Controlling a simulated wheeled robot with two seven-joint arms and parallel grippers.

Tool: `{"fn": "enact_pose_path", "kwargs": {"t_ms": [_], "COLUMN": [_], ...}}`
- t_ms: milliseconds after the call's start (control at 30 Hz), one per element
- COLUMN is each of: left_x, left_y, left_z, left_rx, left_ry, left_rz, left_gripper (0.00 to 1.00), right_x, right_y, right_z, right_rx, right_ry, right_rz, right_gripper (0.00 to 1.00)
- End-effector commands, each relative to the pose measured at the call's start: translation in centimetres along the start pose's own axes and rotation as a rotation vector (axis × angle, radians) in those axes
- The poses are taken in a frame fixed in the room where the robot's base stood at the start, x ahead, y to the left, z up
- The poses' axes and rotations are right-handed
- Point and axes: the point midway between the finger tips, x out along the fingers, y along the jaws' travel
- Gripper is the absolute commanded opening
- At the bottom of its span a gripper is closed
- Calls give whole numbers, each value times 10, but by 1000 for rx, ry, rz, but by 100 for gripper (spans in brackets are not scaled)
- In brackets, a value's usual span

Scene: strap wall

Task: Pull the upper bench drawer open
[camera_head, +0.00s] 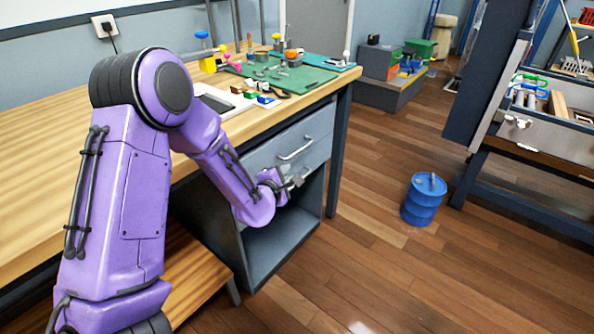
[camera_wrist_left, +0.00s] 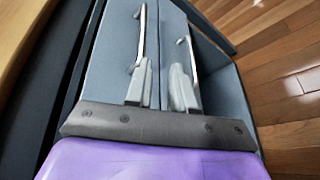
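The upper bench drawer (camera_head: 290,143) is a grey-blue front under the wooden worktop, with a silver bar handle (camera_head: 297,149). It looks shut. My left gripper (camera_head: 296,181) is just below that handle, in front of the lower part of the cabinet. In the left wrist view, the upper drawer's handle (camera_wrist_left: 140,40) lies ahead of one finger, and a second, lower handle (camera_wrist_left: 190,58) lies ahead of the other. The fingers of my left gripper (camera_wrist_left: 160,78) are apart with nothing between them. Whether they touch either handle is unclear. My right gripper is not in view.
The wooden bench top (camera_head: 60,150) carries a green mat (camera_head: 290,78) with tools and small parts. An open shelf space (camera_head: 285,235) is below the drawers. A blue drum (camera_head: 423,200) stands on the floor to the right. The floor in front of the drawers is clear.

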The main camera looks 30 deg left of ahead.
Motion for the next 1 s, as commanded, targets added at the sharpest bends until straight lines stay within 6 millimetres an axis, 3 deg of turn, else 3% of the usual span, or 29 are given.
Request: {"fn": "enact_pose_path", "kwargs": {"t_ms": [33, 133, 600, 967, 1000], "left_x": [6, 14, 102, 111, 111], "left_y": [10, 24, 30, 32, 32], "left_z": [0, 3, 3, 5, 4], "left_rx": [-67, -129, -130, -131, -131], "left_ry": [-17, -34, -29, -29, -29], "left_rz": [35, 60, 60, 58, 58], "left_gripper": [23, 23, 23, 23, 10], "right_x": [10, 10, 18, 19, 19], "right_y": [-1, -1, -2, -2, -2], "right_z": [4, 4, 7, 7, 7], "right_rx": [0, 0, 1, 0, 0], "right_ry": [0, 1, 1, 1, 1], "right_rz": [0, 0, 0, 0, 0], "right_gripper": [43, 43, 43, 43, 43]}}
